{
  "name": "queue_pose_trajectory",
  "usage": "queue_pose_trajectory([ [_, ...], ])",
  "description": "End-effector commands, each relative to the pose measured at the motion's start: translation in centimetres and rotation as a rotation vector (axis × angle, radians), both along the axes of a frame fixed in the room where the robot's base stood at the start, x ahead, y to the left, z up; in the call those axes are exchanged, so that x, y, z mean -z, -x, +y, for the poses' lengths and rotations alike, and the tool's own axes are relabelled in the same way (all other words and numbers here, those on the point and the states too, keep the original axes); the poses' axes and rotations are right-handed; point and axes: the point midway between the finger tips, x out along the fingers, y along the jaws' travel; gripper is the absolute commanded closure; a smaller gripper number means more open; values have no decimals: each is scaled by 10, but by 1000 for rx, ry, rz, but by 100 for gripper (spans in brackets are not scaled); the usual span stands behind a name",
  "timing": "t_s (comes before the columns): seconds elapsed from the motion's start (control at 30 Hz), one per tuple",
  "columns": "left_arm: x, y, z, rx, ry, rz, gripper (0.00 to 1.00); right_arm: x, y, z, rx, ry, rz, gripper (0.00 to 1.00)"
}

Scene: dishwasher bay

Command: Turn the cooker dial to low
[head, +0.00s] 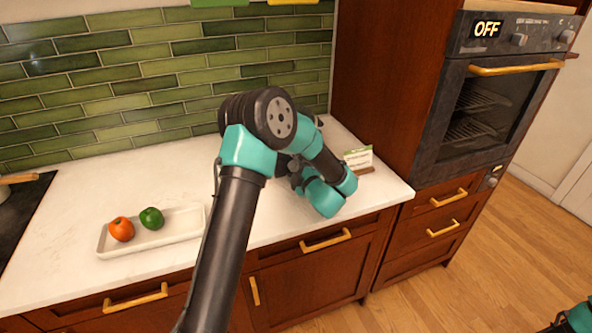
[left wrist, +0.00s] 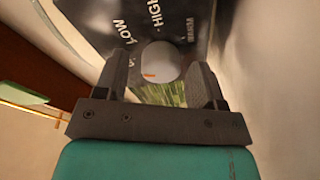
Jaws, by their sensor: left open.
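The cooker dial (left wrist: 162,62) shows in the left wrist view as a round pale knob with a short orange mark near its lower left edge. It sits on a glossy black panel (left wrist: 105,18) lettered LOW and HIGH, with more lettering that is hard to read. The left gripper (left wrist: 165,85) is open, with one finger on each side of the dial; I cannot tell whether they touch it. In the head view my left gripper (head: 294,178) is over the counter, partly hidden by its own arm. I cannot make out the dial there.
A white tray (head: 170,237) with a tomato (head: 121,229) and a green pepper (head: 151,218) lies on the white counter (head: 75,195). A small card (head: 357,158) stands right of my arm. A wall oven (head: 500,100) reading OFF is at the right.

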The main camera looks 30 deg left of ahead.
Motion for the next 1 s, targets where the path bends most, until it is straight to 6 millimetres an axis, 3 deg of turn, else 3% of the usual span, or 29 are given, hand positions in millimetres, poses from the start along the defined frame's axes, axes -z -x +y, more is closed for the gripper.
queue_pose_trajectory([
  [0.13, 0, 0, 0, 0, 0, 0, 37, 0, 0, 0, 0, 0, 0, 37],
  [0.63, 0, 0, 0, 0, 0, 0, 85, 0, 0, 0, 0, 0, 0, 37],
  [1.0, 1, 0, -1, 2, -82, 110, 86, 0, 0, 0, 0, 0, 0, 37],
])
